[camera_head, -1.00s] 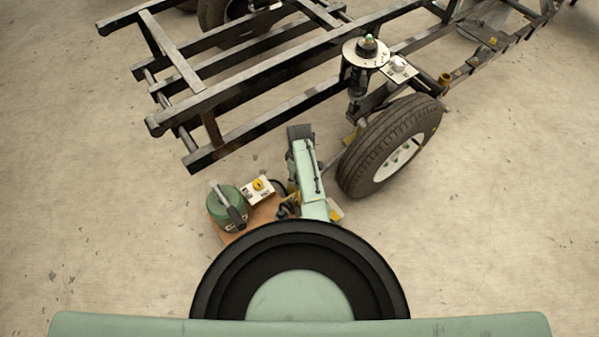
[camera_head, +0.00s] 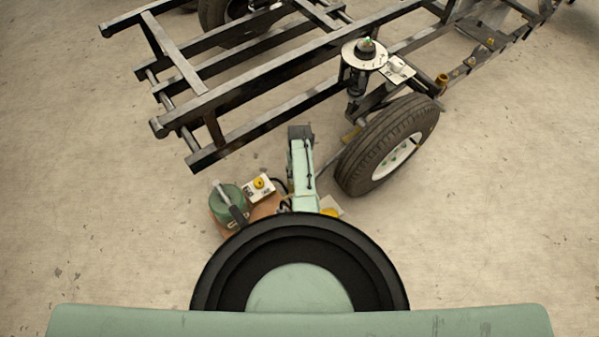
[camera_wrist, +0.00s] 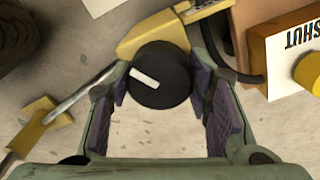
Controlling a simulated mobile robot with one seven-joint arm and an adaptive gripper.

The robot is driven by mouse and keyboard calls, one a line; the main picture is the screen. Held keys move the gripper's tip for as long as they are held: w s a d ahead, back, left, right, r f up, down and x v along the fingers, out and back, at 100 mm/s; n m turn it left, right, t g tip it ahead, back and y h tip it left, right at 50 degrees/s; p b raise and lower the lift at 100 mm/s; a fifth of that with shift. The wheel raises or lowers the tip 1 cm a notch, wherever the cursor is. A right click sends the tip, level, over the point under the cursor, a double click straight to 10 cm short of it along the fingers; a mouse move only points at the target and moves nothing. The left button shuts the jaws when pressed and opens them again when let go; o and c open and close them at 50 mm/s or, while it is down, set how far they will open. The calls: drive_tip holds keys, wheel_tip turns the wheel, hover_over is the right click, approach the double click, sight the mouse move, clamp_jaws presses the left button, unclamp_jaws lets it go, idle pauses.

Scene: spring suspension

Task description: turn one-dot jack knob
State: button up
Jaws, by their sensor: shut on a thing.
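A round black knob (camera_wrist: 160,79) with a white bar mark shows in the wrist view, on a yellow fitting (camera_wrist: 158,36). The bar slants slightly down to the right. No dot can be made out on the knob or fitting. My gripper (camera_wrist: 158,88) is shut on the knob, with its purple-padded green fingers on either side. In the head view the fingers and the black knob cannot be made out; a yellow piece (camera_head: 331,206) shows low beside my pale green arm.
Open floor lies left and right.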

drive_tip(key=m, duration=0.7)
drive_tip(key=shift+s+p, duration=0.1)
drive_tip(key=shift+p, duration=0.25)
idle(0.4)
drive_tip(key=o, duration=1.1)
drive_tip(key=shift+o, duration=0.2)
drive_tip(key=shift+r, duration=0.1)
wheel_tip(320, 180, up, 12)
